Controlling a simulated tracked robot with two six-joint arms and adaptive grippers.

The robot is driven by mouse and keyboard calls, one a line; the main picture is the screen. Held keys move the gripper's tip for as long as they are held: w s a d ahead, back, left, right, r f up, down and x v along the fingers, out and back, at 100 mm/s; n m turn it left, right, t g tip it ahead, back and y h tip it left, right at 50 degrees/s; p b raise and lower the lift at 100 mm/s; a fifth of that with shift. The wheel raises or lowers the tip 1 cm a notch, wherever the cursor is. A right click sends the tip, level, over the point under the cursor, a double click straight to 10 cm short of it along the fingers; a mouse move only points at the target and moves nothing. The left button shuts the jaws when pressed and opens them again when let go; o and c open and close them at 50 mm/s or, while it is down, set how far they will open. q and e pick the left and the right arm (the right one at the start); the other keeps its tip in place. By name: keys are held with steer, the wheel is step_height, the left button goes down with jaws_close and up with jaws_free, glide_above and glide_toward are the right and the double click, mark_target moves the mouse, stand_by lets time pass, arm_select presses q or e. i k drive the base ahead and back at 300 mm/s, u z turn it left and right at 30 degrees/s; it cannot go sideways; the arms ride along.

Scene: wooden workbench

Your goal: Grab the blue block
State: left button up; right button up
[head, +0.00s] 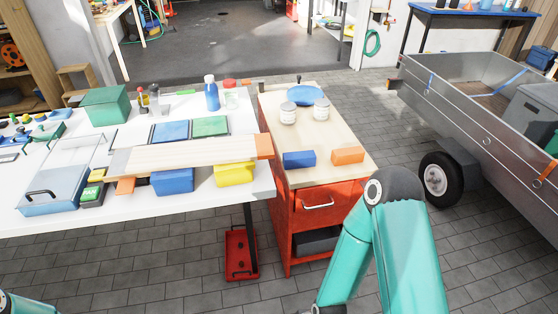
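A blue block (299,159) lies on the wooden top (289,180) of the red cabinet, near its front edge. An orange block (348,155) lies to its right, with a small gap between them. Another blue block-like thing (172,182) sits on the white table, partly under a wooden board (190,154). My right arm is bent in front of the cabinet at the lower right, apart from the blue block, and its gripper is outside the picture. Only a bit of my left arm shows in the bottom left corner; its gripper is out of view too.
Two white jars (288,113) and a blue round lidded thing (304,95) stand farther back on the cabinet. A yellow block (234,174) is on the white table (252,196). A metal trailer (470,105) stands at the right. The wooden top's middle is clear.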

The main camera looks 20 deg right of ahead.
mark_target(305, 159)
steer(key=z, duration=1.8)
steer(key=i, duration=0.1)
steer(key=u, duration=3.2)
steer(key=k, duration=1.1)
steer(key=z, duration=1.2)
steer(key=i, duration=1.75)
